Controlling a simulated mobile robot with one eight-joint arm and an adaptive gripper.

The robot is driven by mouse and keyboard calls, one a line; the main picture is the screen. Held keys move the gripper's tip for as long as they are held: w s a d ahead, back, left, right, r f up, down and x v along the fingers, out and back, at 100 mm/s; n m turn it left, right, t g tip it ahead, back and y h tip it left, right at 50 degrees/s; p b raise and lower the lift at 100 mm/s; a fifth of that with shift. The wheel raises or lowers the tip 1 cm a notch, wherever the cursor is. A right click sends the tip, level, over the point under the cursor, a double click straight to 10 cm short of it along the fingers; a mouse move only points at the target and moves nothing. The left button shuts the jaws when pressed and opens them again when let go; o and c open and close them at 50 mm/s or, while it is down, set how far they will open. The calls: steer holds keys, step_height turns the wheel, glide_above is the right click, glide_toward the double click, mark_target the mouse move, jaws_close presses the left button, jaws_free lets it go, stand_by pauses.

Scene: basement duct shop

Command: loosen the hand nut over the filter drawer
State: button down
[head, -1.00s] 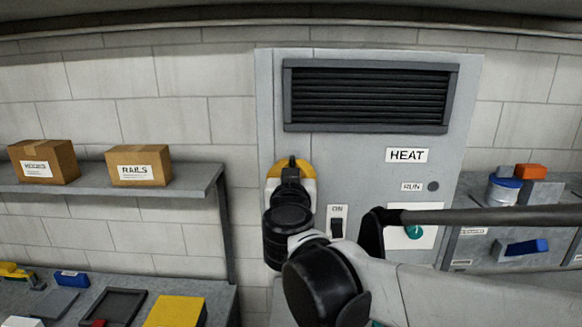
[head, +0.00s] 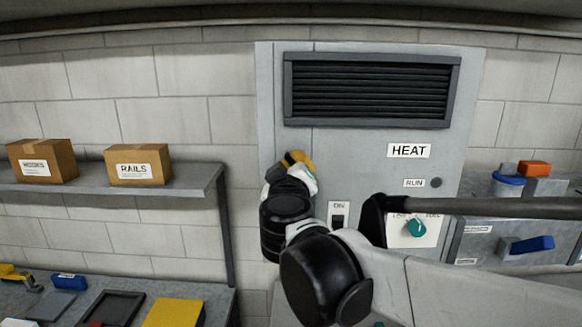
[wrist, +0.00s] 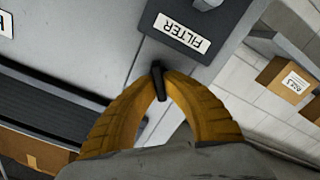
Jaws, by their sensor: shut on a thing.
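My gripper (head: 297,158) is at the left side of the grey HEAT cabinet in the head view, its yellow fingers mostly hidden behind my wrist. In the wrist view its two yellow fingers (wrist: 160,90) are closed around a small black bar, the hand nut (wrist: 158,76). Only the nut's narrow black body shows between the fingertips. The dark filter drawer (wrist: 229,14) with an upside-down FILTER label is just beyond the nut in the wrist view. My arm hides the drawer in the head view.
A shelf (head: 95,188) with two cardboard boxes is left. A cluttered bench stands below it.

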steer(key=n+b, duration=0.1)
steer(key=n, duration=0.4)
steer(key=shift+a+f, duration=0.1)
steer(key=n+b, duration=0.1)
steer(key=n, duration=0.4)
steer(key=shift+b, duration=0.3)
steer(key=shift+n, duration=0.3)
steer(key=c, duration=1.5)
jaws_free()
steer(key=shift+f, duration=0.1)
steer(key=s, duration=1.2)
steer(key=shift+a, duration=0.2)
